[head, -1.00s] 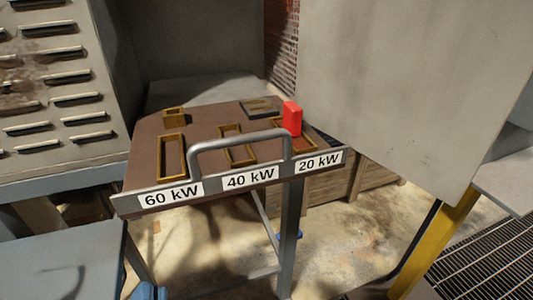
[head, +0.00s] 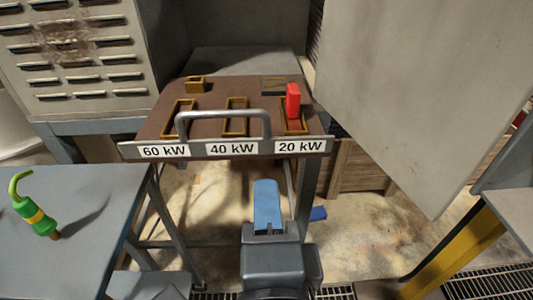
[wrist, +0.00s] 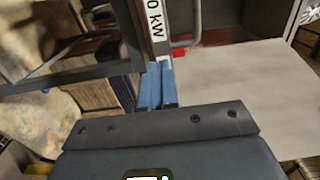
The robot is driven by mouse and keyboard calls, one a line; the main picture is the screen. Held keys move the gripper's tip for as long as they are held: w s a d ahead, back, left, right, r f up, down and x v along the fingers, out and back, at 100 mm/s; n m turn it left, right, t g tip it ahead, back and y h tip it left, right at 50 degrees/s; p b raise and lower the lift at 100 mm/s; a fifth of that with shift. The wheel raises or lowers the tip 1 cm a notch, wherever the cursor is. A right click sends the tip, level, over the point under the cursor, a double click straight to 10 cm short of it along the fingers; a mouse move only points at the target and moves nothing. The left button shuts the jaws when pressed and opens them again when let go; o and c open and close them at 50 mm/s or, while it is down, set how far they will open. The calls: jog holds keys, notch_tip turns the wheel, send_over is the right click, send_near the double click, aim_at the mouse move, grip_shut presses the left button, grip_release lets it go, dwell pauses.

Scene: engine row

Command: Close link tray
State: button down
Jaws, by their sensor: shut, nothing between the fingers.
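The link tray (head: 225,85) is a brown panel pulled out from a grey cabinet, with a grey bar handle (head: 222,113) on its front. Its front lip carries labels 60 kW, 40 kW and 20 kW. It has brass-framed slots, and a red block (head: 293,101) stands upright at the 20 kW slot. My gripper (head: 267,184), with blue fingers, is shut and empty, below and in front of the tray's front edge, apart from the handle. In the wrist view the blue fingers (wrist: 156,85) point at the tray's front lip (wrist: 158,30), part of which is out of frame.
A grey table (head: 75,215) at the left holds a green and yellow hooked object (head: 36,212). A large grey panel (head: 425,90) stands close on the right. A yellow post (head: 465,255) is at lower right. A wooden crate (head: 355,165) stands behind the tray's leg.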

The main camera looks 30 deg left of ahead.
aim_at(258, 84)
jog(key=p+x, duration=0.1)
jog(key=x, duration=0.5)
jog(key=shift+w+a, duration=0.2)
jog(key=shift+w, duration=0.1)
jog(key=b+x, duration=1.2)
jog(key=x, duration=1.4)
jog(key=shift+d, duration=0.15)
jog(key=shift+w+a, duration=0.2)
jog(key=shift+w, duration=0.1)
jog(key=shift+w+r, duration=0.2)
jog(key=shift+r, duration=0.1)
jog(key=shift+r, duration=0.1)
